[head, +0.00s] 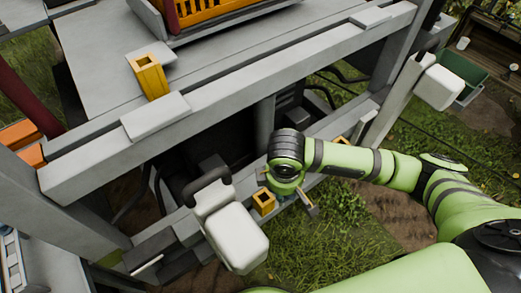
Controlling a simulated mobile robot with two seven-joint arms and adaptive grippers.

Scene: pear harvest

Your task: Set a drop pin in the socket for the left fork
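A small yellow hollow square socket (263,202) shows low on the grey machine frame, beside a white block (237,237) with a dark curved handle. My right gripper (290,196), on the green arm from the right, points down just right of this socket. The wrist hides most of the fingers, so their opening and any hold are unclear. A thin tan piece (311,208) shows beside the gripper; I cannot tell whether it is a pin. A larger yellow square socket (150,77) stands tilted on the upper deck. My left gripper is not in view.
A grey crossbeam (240,95) runs above the work area. A second white block (439,88) with a dark handle stands at the upper right. An orange piece (343,141) shows behind my arm. A green bin (464,78) is at the far right. Grass lies below.

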